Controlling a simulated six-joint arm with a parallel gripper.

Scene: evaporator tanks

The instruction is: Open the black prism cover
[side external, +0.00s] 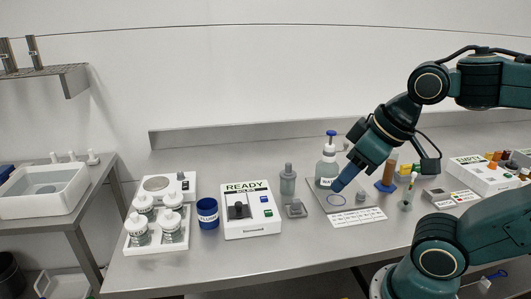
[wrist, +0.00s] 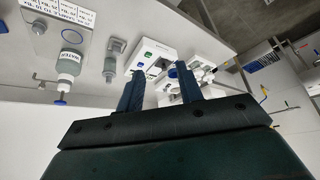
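The black prism cover (side external: 238,210) sits on the front left of a white instrument (side external: 262,228) whose panel reads READY, with a green and a blue button at its right. The cover appears to lie down on the instrument. My gripper (side external: 338,186) is to the right of the instrument, above the bench near the pump bottle and apart from the cover. In the wrist view my two blue fingers (wrist: 160,70) are spread with nothing held between them. The white instrument (wrist: 157,54) shows beyond the fingertips; the cover is too small and partly hidden there to judge.
A blue cup (side external: 207,213) and a tray of white-capped jars (side external: 130,247) stand left of the instrument. A pump bottle (side external: 327,168) stands behind my gripper.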

